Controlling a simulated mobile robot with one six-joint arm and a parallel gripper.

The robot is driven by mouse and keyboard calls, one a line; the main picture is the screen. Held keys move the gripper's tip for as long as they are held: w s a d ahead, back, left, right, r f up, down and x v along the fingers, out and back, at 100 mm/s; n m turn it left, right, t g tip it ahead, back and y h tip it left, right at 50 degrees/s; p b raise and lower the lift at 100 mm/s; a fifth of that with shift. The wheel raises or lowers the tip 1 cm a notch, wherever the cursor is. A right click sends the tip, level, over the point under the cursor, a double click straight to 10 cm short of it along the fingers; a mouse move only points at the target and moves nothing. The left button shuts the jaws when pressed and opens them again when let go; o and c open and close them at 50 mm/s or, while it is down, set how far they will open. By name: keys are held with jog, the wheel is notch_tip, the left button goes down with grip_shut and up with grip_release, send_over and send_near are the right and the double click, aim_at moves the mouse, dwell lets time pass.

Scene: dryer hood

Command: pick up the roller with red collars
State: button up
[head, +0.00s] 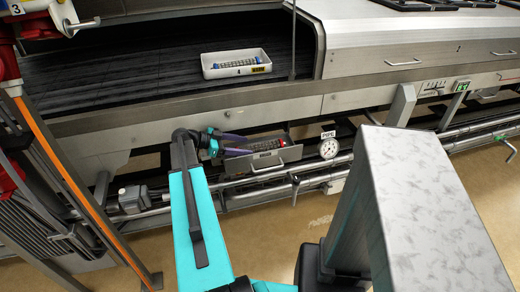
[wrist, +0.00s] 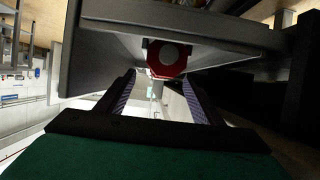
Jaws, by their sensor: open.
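A metal drawer-like tray (head: 292,153) with a label hangs below the belt edge, with a roller (head: 264,145) in it; a small red spot shows at the roller's right end. In the wrist view a red many-sided piece with a pale round centre (wrist: 180,68), which looks like a red collar end-on, sits just beyond my fingertips under a grey panel. My gripper (head: 250,147) is open at the left side of the tray. In the wrist view its two purple-grey fingers (wrist: 160,76) stand apart, with nothing clearly between them. The roller's far part is hidden.
A white tray (head: 212,72) with a ribbed row of parts stands on the dark belt (head: 130,70) above. The metal belt edge (head: 245,103) overhangs my gripper. A pressure gauge (head: 329,148) and pipes (head: 330,177) are close on the right and below.

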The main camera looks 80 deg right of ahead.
aim_at(250, 146)
jog(key=shift+p+x, duration=0.7)
jog(key=shift+x, duration=1.75)
jog(key=shift+w+d+f, duration=0.1)
jog(key=shift+w, duration=0.05)
jog(key=shift+c, duration=0.5)
jog(key=c, duration=1.3)
jog(key=shift+o, duration=0.2)
notch_tip(250, 146, up, 28)
jog(key=b, duration=0.3)
jog(key=shift+b, duration=0.3)
